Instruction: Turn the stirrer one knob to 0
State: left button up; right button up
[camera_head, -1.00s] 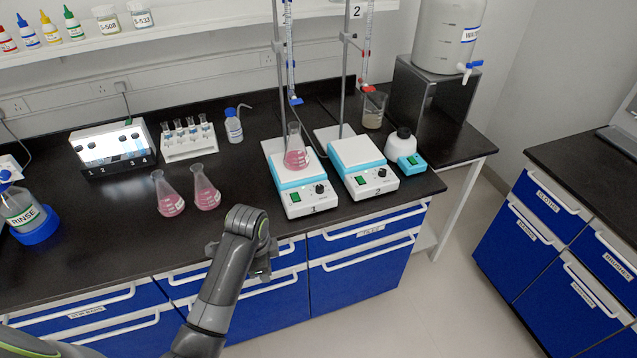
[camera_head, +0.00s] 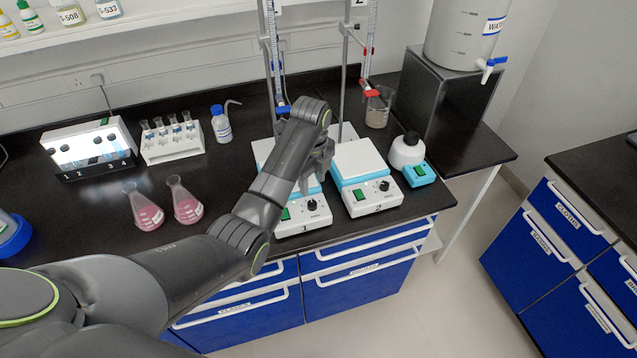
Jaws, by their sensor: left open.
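Stirrer one (camera_head: 302,226) is a white and teal unit with the number 1, a green switch and a small black knob (camera_head: 312,205) on its front panel. The knob's exact setting is too small to read. My left gripper (camera_head: 309,184) is open and points down just above and behind the knob, over the front part of stirrer one. It appears apart from the knob. My right gripper is out of view.
Stirrer two (camera_head: 371,200) stands close on the right, with its own black knob. Two flasks of pink liquid (camera_head: 146,211) (camera_head: 185,203) stand left of my arm. Burette stands rise behind the stirrers.

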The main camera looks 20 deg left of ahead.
aim_at(312, 203)
pick_arm(q)
jog(key=shift+f, duration=0.25)
jog(key=f, duration=0.2)
jog(key=s+f+p, duration=0.1)
jog(key=f, duration=0.1)
jog(key=shift+s+f, duration=0.1)
jog(key=shift+s, duration=0.1)
jog(key=shift+w+f, duration=0.25)
jog(key=shift+f, duration=0.75)
jog(key=c, duration=1)
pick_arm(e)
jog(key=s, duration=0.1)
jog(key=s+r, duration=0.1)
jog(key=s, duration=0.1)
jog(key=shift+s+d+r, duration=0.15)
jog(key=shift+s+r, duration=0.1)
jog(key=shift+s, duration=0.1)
